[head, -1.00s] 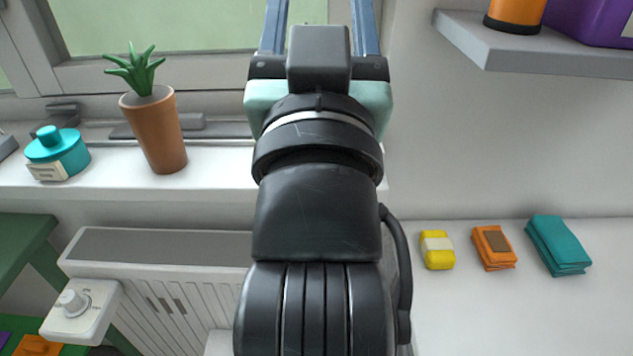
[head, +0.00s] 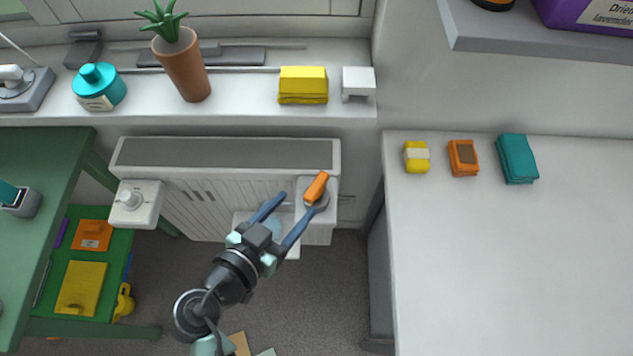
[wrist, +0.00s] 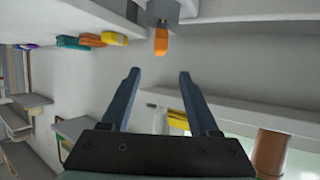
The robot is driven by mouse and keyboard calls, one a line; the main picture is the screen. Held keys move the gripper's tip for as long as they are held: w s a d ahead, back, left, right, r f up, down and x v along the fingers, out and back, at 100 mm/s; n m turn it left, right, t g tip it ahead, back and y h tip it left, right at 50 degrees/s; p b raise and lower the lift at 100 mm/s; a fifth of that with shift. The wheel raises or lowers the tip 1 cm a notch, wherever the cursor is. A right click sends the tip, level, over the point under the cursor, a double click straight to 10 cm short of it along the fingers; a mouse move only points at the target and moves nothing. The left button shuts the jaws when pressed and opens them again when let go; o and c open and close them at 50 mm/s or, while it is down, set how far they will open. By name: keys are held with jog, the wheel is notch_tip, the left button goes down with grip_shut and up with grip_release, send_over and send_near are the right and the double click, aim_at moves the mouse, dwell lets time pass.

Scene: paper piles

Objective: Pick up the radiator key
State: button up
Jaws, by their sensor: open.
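An orange-handled piece, which looks like the radiator key (head: 316,187), sits on a grey round fitting at the right end of the white radiator (head: 225,155). In the wrist view the orange piece (wrist: 161,46) shows ahead of the fingers, at the top middle, against a grey block. My gripper (head: 298,202) is open and empty, with its two blue fingers just left of and below the orange handle in the head view. In the wrist view the gripper (wrist: 159,73) has a clear gap between its fingertips, in line with the orange piece and apart from it.
The windowsill (head: 240,112) above holds a potted plant (head: 183,62), a teal bottle (head: 99,87) and a yellow pack (head: 303,85). A white counter (head: 500,260) stands right with small packs at its back. A green table (head: 45,190) stands left.

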aim_at(324, 176)
jog(key=x, duration=0.7)
jog(key=shift+w+d+f, duration=0.15)
jog(key=shift+d+f, duration=0.05)
jog(key=shift+f, duration=0.05)
jog(key=p+x, duration=0.1)
jog(key=x, duration=0.4)
jog(key=shift+a+f, duration=0.1)
jog(key=shift+f, duration=0.1)
grip_shut()
